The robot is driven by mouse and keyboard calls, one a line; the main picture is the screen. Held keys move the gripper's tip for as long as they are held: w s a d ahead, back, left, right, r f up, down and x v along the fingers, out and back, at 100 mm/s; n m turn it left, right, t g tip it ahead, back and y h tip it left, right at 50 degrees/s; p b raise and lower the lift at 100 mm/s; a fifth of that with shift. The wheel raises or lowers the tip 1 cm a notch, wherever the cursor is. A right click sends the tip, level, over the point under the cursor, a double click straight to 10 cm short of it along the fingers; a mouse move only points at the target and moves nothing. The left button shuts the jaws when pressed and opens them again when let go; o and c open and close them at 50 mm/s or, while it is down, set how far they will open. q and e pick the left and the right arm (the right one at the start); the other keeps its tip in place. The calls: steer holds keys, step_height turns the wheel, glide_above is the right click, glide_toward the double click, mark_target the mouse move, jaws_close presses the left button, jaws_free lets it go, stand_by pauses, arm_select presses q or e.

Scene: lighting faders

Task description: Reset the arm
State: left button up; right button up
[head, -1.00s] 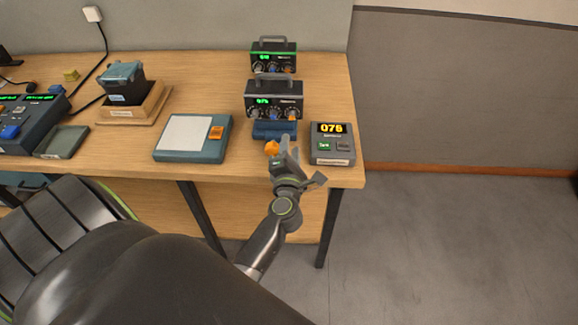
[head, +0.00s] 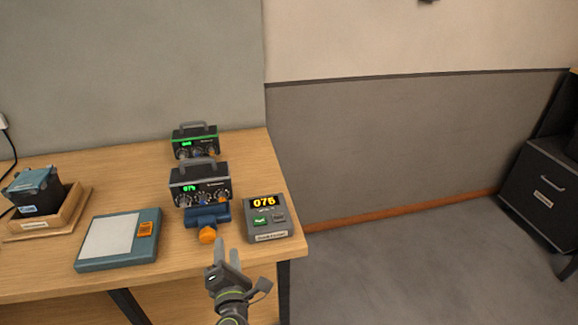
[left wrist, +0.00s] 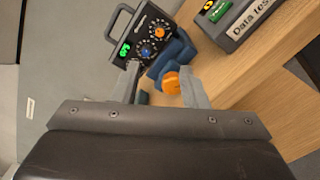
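My left gripper (head: 226,246) is in front of the table's right end. Its fingers stand apart, with nothing held between them. In the left wrist view the open left gripper (left wrist: 161,84) shows both fingers. An orange knob (head: 207,235) sits on the front of a blue clamp-like block (head: 207,216), just ahead and left of the fingertips. In the left wrist view the knob (left wrist: 170,83) appears between the fingers, beyond their tips. My right gripper is not in view.
A dark box with dials (head: 200,183) stands behind the blue block, another (head: 195,140) farther back. A grey readout unit (head: 267,217) is close on the right. A flat teal pad (head: 118,240) and wooden tray (head: 60,222) are left. Open floor lies right.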

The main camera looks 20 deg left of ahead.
arm_select(q)
steer(key=s+d+f+m+g+h, duration=0.1)
steer(key=s+d+f+m+h, duration=0.15)
steer(key=f+m, duration=0.55)
steer(key=s+d+f+m+g+h, duration=0.1)
steer(key=s+f+m+h, duration=0.3)
steer(key=f, duration=0.8)
steer(key=s+d+f+m+g+h, duration=0.1)
steer(key=s+f+m+g+h, duration=0.1)
steer(key=f+m, duration=0.65)
steer(key=s+a+f+m+g, duration=0.2)
steer(key=s+f, duration=0.4)
steer(key=s, duration=0.4)
steer(key=s+a+f+m+g, duration=0.2)
steer(key=s+f+m+g, duration=0.2)
steer(key=s+f, duration=0.3)
steer(key=s+a+f+m+g, duration=0.2)
steer(key=s+f, duration=0.4)
steer(key=s, duration=0.7)
steer(key=shift+f+m+g, duration=0.35)
steer(key=shift+m+g, duration=0.4)
steer(key=shift+g, duration=0.25)
